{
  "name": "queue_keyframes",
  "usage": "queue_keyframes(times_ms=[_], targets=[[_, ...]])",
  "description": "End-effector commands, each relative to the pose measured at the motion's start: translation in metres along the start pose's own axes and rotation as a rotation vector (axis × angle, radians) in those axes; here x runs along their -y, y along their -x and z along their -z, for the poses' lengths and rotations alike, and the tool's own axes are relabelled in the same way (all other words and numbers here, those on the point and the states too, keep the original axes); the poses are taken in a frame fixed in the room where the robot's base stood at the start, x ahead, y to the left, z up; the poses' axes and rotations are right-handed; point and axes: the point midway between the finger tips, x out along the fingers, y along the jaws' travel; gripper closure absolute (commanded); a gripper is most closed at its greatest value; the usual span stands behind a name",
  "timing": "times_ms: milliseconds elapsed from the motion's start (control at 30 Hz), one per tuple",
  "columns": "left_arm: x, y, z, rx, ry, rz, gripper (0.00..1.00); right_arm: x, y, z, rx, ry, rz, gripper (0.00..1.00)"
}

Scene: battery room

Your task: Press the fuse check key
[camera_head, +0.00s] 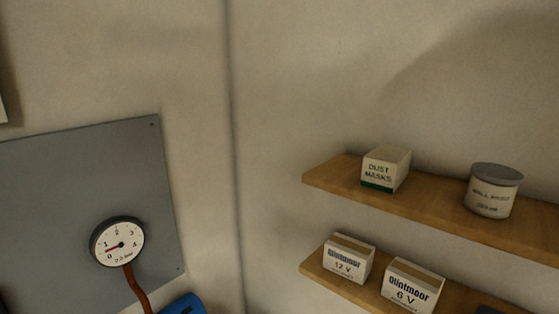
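No fuse check key can be made out in the head view. A grey metal panel (60,200) is fixed to the left wall. A round dial gauge (118,243) with a white face sits on its lower right part, its red needle between 0 and 1. A red-brown hose (139,290) runs down from the gauge. A blue object (183,305) is cut off by the bottom edge, so I cannot tell what it is. Neither of my grippers shows.
An upper wooden shelf (440,213) on the right wall holds a dust masks box (386,168) and a lidded tin (493,191). A lower shelf (318,271) holds a 12 V box (348,261) and a 6 V box (411,287). The wall corner between is bare.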

Motion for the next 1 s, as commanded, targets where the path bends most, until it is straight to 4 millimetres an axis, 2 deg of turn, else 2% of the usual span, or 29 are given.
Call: queue_keyframes(times_ms=[67,700,1000], targets=[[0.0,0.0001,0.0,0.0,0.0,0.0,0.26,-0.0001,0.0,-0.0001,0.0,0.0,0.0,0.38],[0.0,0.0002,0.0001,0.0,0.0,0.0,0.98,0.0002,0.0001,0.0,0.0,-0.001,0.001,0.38],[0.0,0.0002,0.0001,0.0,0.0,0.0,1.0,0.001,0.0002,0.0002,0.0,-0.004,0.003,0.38]])
